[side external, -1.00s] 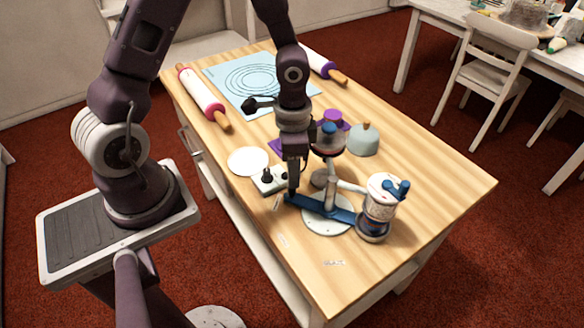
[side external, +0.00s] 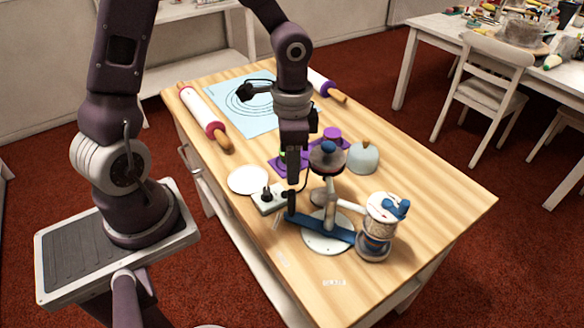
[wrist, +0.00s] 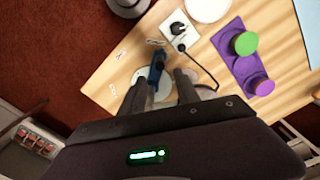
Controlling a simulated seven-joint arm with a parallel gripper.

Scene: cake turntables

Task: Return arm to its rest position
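My gripper (side external: 292,209) points down over the table near the left end of a blue bar (side external: 305,228) on a turntable stand. The stand has a round white base (side external: 319,243). One jar-like unit with a blue top (side external: 328,160) is at the back of the stand, and another (side external: 376,235) is at its front right. In the wrist view my gripper (wrist: 160,78) has its two fingers apart, with the blue bar (wrist: 157,66) visible beyond the gap. I see nothing held. Contact between the fingers and the bar cannot be judged.
A white socket box (side external: 268,199) with a plug and a white disc (side external: 248,180) lie left of the gripper. A purple tray (wrist: 243,62) with round pieces and a grey dome (side external: 363,159) are behind. Rolling pins (side external: 202,115) flank a blue mat (side external: 228,106).

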